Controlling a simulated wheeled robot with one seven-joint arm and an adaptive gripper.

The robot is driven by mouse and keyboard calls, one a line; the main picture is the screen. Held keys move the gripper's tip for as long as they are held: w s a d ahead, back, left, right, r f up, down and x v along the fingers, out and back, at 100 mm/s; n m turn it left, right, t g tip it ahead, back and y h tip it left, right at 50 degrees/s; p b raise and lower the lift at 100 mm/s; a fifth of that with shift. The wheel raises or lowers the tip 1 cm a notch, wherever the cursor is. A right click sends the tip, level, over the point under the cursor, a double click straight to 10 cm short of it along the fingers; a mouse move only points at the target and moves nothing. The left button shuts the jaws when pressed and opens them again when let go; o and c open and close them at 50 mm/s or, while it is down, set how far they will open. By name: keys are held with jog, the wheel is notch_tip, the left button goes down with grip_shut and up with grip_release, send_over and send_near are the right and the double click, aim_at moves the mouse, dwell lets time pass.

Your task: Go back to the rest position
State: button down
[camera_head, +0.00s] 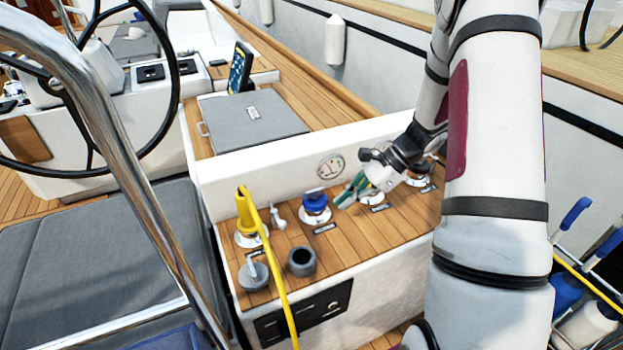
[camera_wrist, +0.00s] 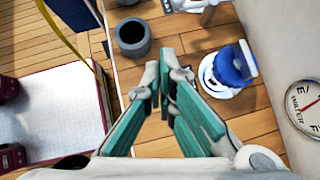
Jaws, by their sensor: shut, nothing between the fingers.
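My gripper (camera_head: 352,190) is above the wooden top of the cockpit console, just right of the blue-capped fitting (camera_head: 315,205). Its green-padded fingers are shut and empty. In the wrist view my gripper (camera_wrist: 164,88) points over the planks, with the blue-capped fitting (camera_wrist: 232,66) to its right, apart from it. My arm fills the right side of the head view and hides part of the console's right end. No marked rest position shows.
A yellow plug (camera_head: 246,212) with a yellow cable, a dark cup (camera_head: 302,261) and a grey cap (camera_head: 254,276) stand on the console. A round gauge (camera_head: 330,166) is on the upright panel. A steel rail (camera_head: 126,160) crosses the left foreground.

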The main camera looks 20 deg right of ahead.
jog(key=s+a+r+n+g+h, duration=0.1)
jog(key=s+a+r+n+h, duration=0.1)
jog(key=s+a+r+n, duration=0.45)
jog(key=s+a+r+n+g+h, duration=0.1)
jog(key=s+a+r+n, duration=0.2)
jog(key=r, duration=0.7)
jog(key=s+a+r+n+t+h, duration=0.1)
jog(key=s+r+n+t+h, duration=0.1)
jog(key=s+r+n, duration=0.2)
jog(key=s+a+r+n+t+h, duration=0.2)
jog(key=s+r+n+h, duration=0.1)
jog(key=s+n, duration=0.4)
jog(key=shift+s+r+p, duration=0.3)
jog(key=shift+s+r, duration=0.05)
jog(key=shift+s, duration=0.6)
